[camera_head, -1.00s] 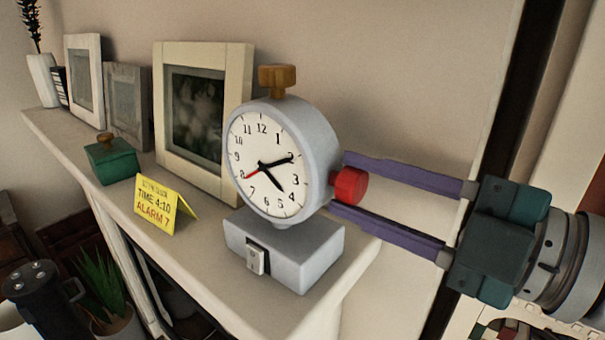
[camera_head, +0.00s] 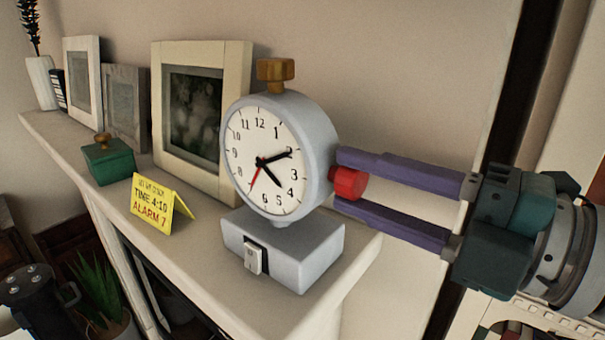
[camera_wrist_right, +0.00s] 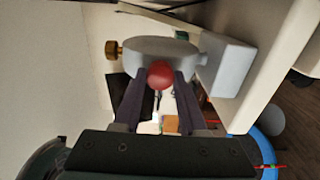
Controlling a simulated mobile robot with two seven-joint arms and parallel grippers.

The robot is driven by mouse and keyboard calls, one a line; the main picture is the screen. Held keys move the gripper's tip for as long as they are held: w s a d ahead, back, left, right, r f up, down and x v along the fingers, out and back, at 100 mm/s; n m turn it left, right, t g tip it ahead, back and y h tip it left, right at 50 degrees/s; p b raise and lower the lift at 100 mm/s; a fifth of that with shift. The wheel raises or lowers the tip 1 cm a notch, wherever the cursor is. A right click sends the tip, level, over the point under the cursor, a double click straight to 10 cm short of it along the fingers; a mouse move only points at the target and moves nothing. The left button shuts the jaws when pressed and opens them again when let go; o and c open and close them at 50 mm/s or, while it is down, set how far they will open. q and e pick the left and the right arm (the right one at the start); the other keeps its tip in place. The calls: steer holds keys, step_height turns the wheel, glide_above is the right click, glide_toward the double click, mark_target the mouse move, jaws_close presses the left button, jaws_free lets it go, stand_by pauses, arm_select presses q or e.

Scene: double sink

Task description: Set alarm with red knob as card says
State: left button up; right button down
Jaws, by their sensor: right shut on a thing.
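The grey clock (camera_head: 318,135) stands on a grey block on the mantel. Its black hands read about 4:10, and its thin red hand (camera_head: 254,177) points down-left at about the 7. The red knob (camera_head: 349,184) is on the clock's right side. My right gripper (camera_head: 346,182) comes in from the right, its purple fingers shut on the red knob, one above and one below. The knob (camera_wrist_right: 160,75) also shows between the fingers in the right wrist view. The yellow card (camera_head: 158,204) reads "TIME 4:10" and "ALARM 7".
A brass knob (camera_head: 275,70) tops the clock, and a small white switch (camera_head: 253,258) is on the block's front. A green box (camera_head: 108,162) and picture frames (camera_head: 204,120) stand to the left on the mantel (camera_head: 205,250).

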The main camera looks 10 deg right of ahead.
steer(key=shift+c, duration=2.2)
jaws_free()
steer(key=shift+s+d+f+b, duration=0.2)
steer(key=shift+s+d+b, duration=0.2)
steer(key=shift+s+b, duration=0.1)
steer(key=b+v, duration=0.3)
steer(key=v, duration=0.5)
steer(key=shift+s+d+r+b, duration=0.2)
steer(key=shift+s+b, duration=0.1)
steer(key=shift+b, duration=0.05)
